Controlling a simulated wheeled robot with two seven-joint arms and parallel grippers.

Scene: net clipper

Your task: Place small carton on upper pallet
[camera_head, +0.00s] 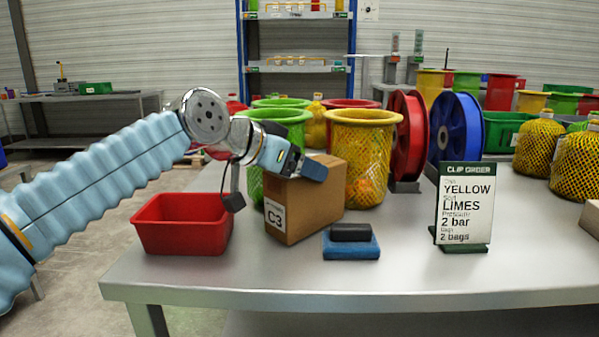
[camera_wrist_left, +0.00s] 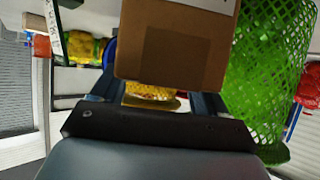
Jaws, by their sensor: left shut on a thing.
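The small carton (camera_head: 318,203) is a brown box with a white C3 label, upright at the left-middle of the table. My left gripper (camera_head: 300,166) is at its top and shut on it. In the left wrist view, the carton (camera_wrist_left: 178,45) fills the top middle, between the fingers of my left gripper (camera_wrist_left: 155,97). I cannot tell whether the carton's base touches the table or hangs just above it. I cannot make out an upper pallet in either view. My right gripper is not in view.
A red bin (camera_head: 182,224) stands left of the carton. A blue block with a black piece on top (camera_head: 350,243) lies right of it. A yellow net tub (camera_head: 362,160) and a red reel (camera_head: 408,135) stand behind. An order sign (camera_head: 464,205) stands right. The table front (camera_head: 300,277) is clear.

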